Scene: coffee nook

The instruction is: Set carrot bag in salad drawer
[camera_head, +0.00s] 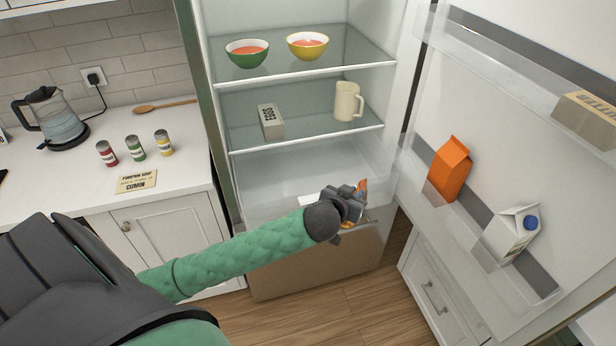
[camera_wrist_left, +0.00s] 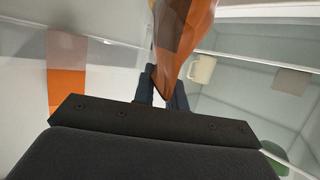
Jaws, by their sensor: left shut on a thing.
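My left gripper (camera_head: 354,200) is shut on the carrot bag (camera_head: 362,186), an orange and brown bag mostly hidden behind the gripper in the head view. In the left wrist view the bag (camera_wrist_left: 183,35) rises from between the dark fingertips (camera_wrist_left: 162,92). The gripper is at the front of the fridge's low, clear salad drawer (camera_head: 262,212). The arm and gripper cover part of the drawer, and I cannot tell whether the bag is inside it or above it. My right gripper is not in view.
The fridge door (camera_head: 500,150) stands open at right, holding an orange carton (camera_head: 450,168) and a white carton (camera_head: 511,234). The counter (camera_head: 75,182) is at left.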

